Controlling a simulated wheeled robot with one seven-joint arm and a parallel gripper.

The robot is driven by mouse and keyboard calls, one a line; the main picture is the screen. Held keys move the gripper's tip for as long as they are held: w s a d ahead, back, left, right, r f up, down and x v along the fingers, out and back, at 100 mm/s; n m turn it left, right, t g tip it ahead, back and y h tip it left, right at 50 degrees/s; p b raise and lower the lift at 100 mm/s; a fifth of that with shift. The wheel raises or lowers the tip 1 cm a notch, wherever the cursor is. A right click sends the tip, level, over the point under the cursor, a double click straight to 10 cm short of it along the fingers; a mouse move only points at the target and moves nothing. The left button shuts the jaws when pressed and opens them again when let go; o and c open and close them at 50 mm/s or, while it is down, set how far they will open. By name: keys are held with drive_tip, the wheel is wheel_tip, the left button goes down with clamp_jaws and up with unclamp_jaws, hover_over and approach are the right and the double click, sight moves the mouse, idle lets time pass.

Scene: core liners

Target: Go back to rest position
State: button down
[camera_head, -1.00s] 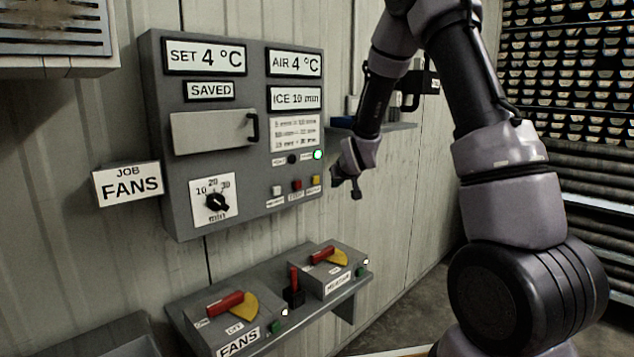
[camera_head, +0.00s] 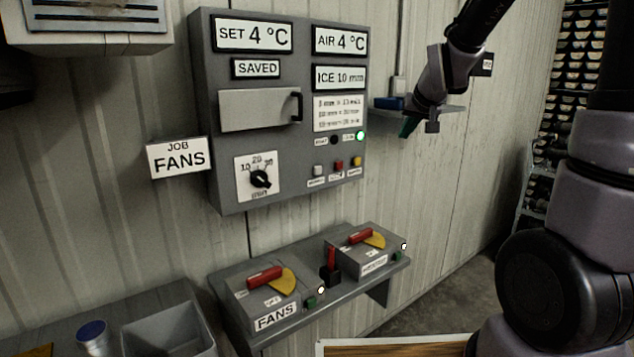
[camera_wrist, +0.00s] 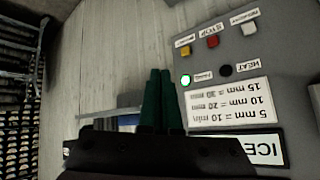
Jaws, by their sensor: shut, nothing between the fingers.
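My gripper (camera_head: 407,127) hangs at the end of my arm to the right of the grey control panel (camera_head: 209,150), apart from it, in front of the wall. In the wrist view its two dark green fingers (camera_wrist: 160,100) lie together with nothing between them.
A shelf (camera_head: 290,332) below the panel carries the FANS switch box (camera_head: 275,320) and a second switch box (camera_head: 374,262). A small wall shelf (camera_head: 445,113) with a blue item is behind my gripper. A grey bin (camera_head: 165,335) stands lower left. A rack (camera_head: 575,100) is at right.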

drive_tip(key=s+r+m+g, duration=0.1)
drive_tip(key=s+r, duration=0.2)
drive_tip(key=s, duration=1)
drive_tip(key=s+d+r+m+g+y, duration=0.1)
drive_tip(key=s+r, duration=0.3)
drive_tip(key=s, duration=0.8)
drive_tip(key=shift+s+m, duration=0.4)
